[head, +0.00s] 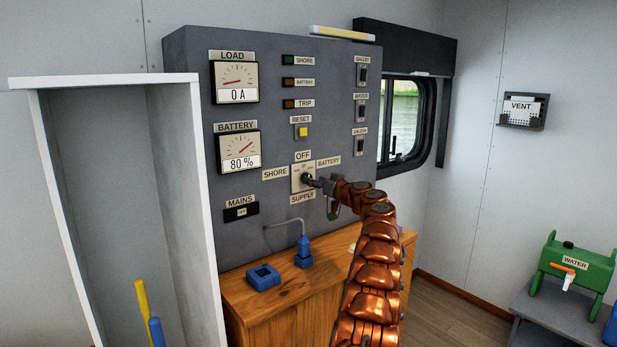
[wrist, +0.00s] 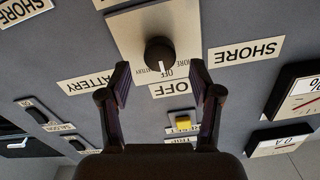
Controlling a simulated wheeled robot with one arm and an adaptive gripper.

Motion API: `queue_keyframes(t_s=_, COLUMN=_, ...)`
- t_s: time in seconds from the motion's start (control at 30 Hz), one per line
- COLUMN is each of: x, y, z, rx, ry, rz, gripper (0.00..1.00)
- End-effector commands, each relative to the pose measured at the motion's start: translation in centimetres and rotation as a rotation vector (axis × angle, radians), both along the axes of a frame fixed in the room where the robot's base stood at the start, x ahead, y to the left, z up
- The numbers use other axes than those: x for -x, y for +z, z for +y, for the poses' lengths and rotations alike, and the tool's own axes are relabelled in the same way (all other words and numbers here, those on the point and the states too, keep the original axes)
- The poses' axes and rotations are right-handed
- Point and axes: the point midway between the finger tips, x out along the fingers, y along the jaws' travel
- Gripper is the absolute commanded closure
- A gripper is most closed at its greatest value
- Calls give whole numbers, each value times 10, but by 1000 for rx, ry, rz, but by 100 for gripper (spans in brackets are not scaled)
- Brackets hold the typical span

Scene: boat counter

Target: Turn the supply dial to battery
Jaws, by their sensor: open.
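The supply dial (head: 305,176) is a dark round knob on a pale plate on the grey panel, with OFF above it, SHORE to its left and BATTERY to its right. The wrist view is upside down; there the knob (wrist: 160,53) shows its white mark pointing towards the OFF label (wrist: 170,88). The BATTERY label (wrist: 92,83) lies left in that view. My gripper (wrist: 160,70) is open, its two fingers apart on either side of the OFF side of the plate, with the knob between and just beyond the tips. Contact cannot be told.
The grey panel (head: 230,187) carries meters, lamps, switches and a yellow reset button (head: 303,131). Below, a wooden counter (head: 247,300) holds a blue plug (head: 304,256) and a blue socket (head: 263,277). A white-edged partition (head: 110,80) stands left. The room to the right is open.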

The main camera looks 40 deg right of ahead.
Motion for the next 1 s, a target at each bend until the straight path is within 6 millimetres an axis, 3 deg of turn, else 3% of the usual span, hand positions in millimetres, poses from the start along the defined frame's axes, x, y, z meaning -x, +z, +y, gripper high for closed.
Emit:
queue_keyframes(t_s=0.53, x=-31, y=1, z=-1, rx=-1, ry=2, rz=2, gripper=36)
queue_keyframes(t_s=1.0, x=-36, y=-3, z=0, rx=-4, ry=1, rz=1, gripper=36)
